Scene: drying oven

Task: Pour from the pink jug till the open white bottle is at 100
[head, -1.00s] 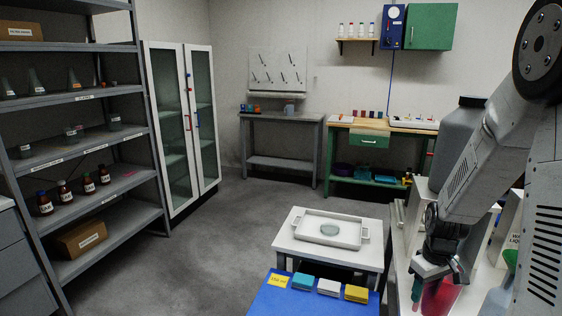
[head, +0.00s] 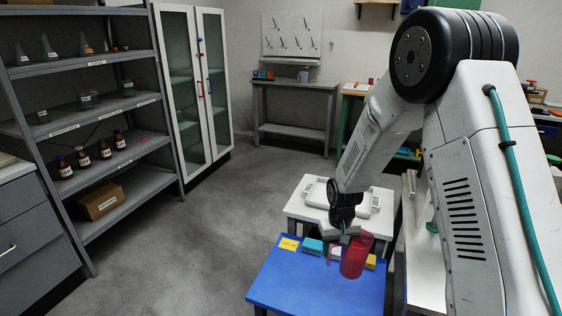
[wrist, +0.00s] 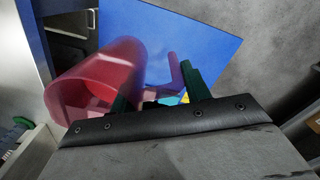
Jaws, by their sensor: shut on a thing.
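My gripper (head: 346,234) is shut on the pink jug (head: 355,260) and holds it over the blue table (head: 280,285). In the head view the jug looks close to upright, and it covers part of the table behind it. In the wrist view the jug (wrist: 95,80) is at the left of my gripper (wrist: 160,88), with its handle (wrist: 175,72) between the green fingers. The level inside it cannot be read. I cannot make out the open white bottle in either view.
Shelving (head: 85,145) stands at the left. The floor between is clear.

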